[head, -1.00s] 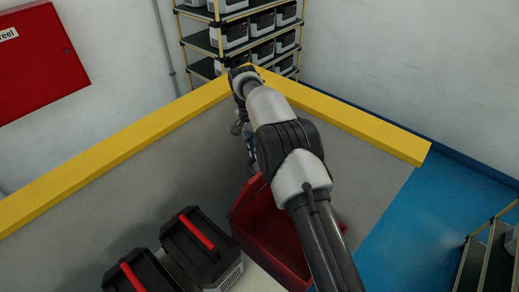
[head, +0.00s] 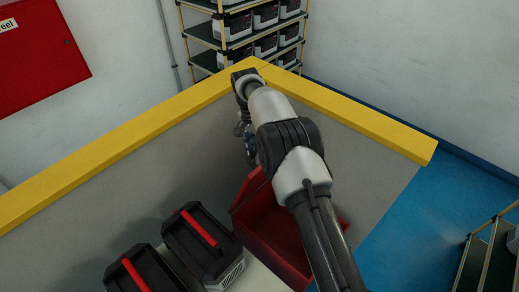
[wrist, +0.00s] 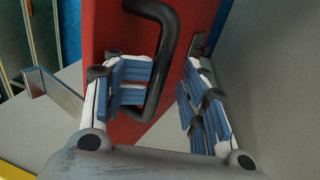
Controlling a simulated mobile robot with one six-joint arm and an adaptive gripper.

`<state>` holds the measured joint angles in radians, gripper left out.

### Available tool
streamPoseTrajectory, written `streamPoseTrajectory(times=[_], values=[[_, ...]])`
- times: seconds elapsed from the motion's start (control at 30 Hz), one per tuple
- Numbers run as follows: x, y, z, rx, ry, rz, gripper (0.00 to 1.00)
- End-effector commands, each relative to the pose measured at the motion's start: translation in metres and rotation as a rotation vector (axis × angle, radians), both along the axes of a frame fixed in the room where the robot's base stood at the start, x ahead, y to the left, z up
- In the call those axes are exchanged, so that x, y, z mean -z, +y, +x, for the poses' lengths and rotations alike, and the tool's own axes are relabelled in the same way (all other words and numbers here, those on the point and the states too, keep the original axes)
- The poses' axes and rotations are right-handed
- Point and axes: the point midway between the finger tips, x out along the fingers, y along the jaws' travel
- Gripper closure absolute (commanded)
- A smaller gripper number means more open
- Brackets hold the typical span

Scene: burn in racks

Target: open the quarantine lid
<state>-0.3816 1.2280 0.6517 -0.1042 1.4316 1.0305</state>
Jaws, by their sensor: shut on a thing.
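The red quarantine box (head: 268,243) stands on the grey worktop, partly hidden by my arm. In the wrist view a red panel (wrist: 105,40), apparently its lid, stands steeply in front of my gripper (wrist: 166,88). A dark curved handle (wrist: 172,45) is fixed to the panel. My gripper is closed around the lower part of this handle, with blue-padded fingers on either side. In the head view my gripper (head: 249,140) is mostly hidden behind my wrist, at the box's far side. How far the lid is raised is unclear.
Two black battery packs with red handles, one at the near left (head: 145,270) and one beside the box (head: 203,243), stand close by. A yellow rim (head: 365,125) edges the worktop. A rack of battery packs (head: 235,28) stands beyond. The worktop's left part is clear.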

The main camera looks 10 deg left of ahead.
Motion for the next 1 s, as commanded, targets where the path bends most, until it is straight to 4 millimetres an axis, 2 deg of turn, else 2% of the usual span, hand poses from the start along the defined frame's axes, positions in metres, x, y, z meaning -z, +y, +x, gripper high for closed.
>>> streamPoseTrajectory(times=[0.27, 0.37, 0.6, 1.0], values=[[-0.002, 0.002, 0.001, -0.002, -0.003, 0.004, 0.67], [-0.013, 0.004, 0.002, -0.002, -0.005, 0.005, 0.67], [-0.054, 0.009, 0.007, -0.001, -0.006, 0.005, 0.67], [-0.073, 0.011, 0.007, -0.001, -0.001, 0.002, 0.67]])
